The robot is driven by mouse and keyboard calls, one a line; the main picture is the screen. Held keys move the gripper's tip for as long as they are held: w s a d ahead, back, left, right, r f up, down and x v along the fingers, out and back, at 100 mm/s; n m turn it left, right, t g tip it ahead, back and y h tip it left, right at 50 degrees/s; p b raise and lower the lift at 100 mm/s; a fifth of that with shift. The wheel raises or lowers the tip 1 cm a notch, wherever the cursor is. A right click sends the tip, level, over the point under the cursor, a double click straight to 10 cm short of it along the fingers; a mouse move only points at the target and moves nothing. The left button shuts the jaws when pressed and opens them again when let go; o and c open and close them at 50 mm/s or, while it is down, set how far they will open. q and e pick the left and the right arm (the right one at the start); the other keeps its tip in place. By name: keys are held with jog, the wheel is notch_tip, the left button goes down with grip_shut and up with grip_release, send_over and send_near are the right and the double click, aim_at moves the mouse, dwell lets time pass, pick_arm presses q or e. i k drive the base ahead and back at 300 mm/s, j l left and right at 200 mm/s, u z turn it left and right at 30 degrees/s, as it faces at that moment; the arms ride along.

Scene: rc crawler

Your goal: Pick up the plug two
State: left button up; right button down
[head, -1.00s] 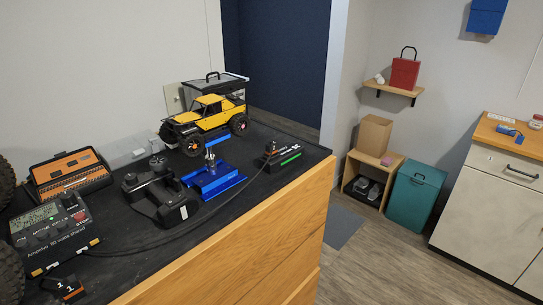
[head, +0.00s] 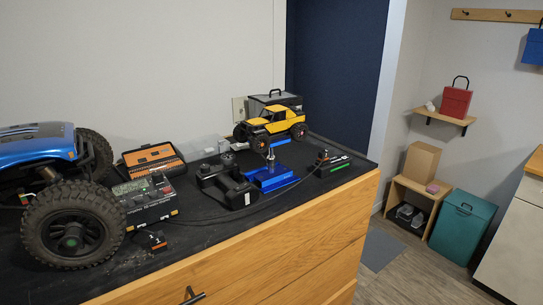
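No plug with a readable "2" shows. A small dark plug (head: 325,155) with an orange patch stands on a black block with a green stripe (head: 336,166) at the bench's right end; its marking is too small to read. A black cable (head: 265,207) runs along the bench between that block and the charger. Neither of my grippers is in view.
A blue crawler (head: 45,160) with big tyres fills the left end of the black-topped bench (head: 200,255). A dark controller (head: 225,185), a blue stand (head: 275,180), a yellow crawler (head: 275,122) and an orange organiser (head: 150,160) stand further along. Open floor lies at right.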

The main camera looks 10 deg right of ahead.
aim_at(321, 154)
jog(key=i+l+u, duration=0.1)
jog(key=l+u, duration=0.4)
jog(key=i+l+u, duration=0.1)
jog(key=l+u, duration=0.25)
jog(key=u, duration=0.15)
jog(key=l+u, duration=0.2)
jog(key=l, duration=0.35)
jog(key=k+l+u, duration=0.2)
jog(key=l, duration=0.3)
jog(key=l+u, duration=0.1)
jog(key=l, duration=0.45)
jog(key=k+l+u, duration=0.1)
jog(key=l, duration=0.45)
